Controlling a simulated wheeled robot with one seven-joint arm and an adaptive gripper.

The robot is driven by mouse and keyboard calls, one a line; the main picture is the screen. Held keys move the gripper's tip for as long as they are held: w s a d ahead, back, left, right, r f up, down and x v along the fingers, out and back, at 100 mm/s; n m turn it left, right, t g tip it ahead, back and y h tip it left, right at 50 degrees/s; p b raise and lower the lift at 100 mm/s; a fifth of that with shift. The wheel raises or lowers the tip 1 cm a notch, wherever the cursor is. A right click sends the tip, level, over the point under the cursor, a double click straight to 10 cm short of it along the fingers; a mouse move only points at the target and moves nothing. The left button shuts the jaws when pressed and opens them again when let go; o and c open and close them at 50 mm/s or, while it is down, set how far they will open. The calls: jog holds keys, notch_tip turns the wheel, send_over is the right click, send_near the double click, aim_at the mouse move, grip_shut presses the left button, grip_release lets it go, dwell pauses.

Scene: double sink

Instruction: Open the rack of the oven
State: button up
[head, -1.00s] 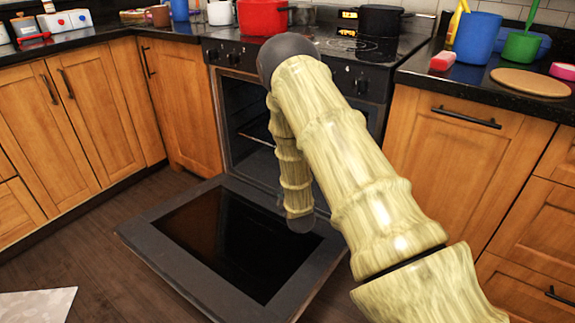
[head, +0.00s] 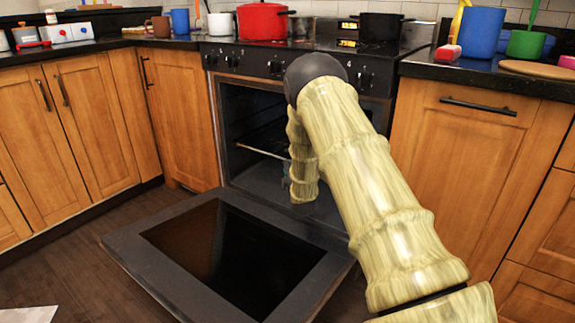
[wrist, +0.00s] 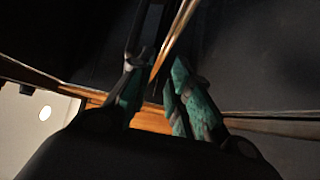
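The oven (head: 330,65) has its door (head: 235,255) folded down flat. The rack (head: 262,151) shows as a thin light bar inside the dark cavity, left of my forearm. In the head view my gripper is mostly hidden behind my arm at the oven opening. In the wrist view my gripper (wrist: 157,72) has its two teal fingers apart, with a gap between them. An orange-lit rack bar (wrist: 178,38) runs up from that gap; I cannot tell whether the fingers touch it. Other rack bars (wrist: 270,125) cross the view to the left and right.
A red pot (head: 263,21) and a black pot (head: 381,26) stand on the stove. Wooden cabinets (head: 455,170) flank the oven on both sides. The lowered door sticks out over the floor in front. Open floor (head: 70,255) lies to the left.

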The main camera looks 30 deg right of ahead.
aim_at(287, 159)
jog(key=shift+b+x, duration=1.3)
jog(key=shift+x, duration=2.15)
grip_shut()
